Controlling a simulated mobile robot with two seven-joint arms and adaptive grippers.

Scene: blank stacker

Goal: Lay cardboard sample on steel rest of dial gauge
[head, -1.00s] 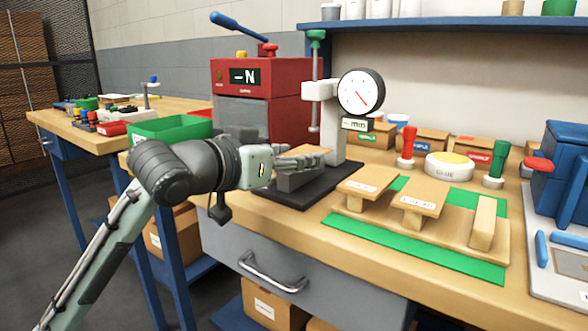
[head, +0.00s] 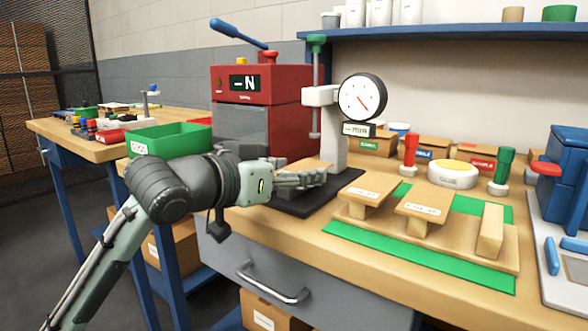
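The cardboard sample (head: 312,164) is a thin tan piece at the dial gauge, in front of its pale column. The dial gauge (head: 361,97) has a round white dial and stands on a black base (head: 318,201). My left gripper (head: 310,180) is low over that base, its fingers in front of the sample's near edge. The fingers hide the steel rest, so contact between sample and rest cannot be seen. Whether the fingers still grip the sample is unclear. My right gripper is not in view.
A wooden stand (head: 460,249) with more sample pieces lies on a green mat (head: 400,259) to the right. A red tester (head: 240,110) stands behind my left arm, with a green bin (head: 172,137) to its left. A glue pot (head: 452,174) and stamps stand further back.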

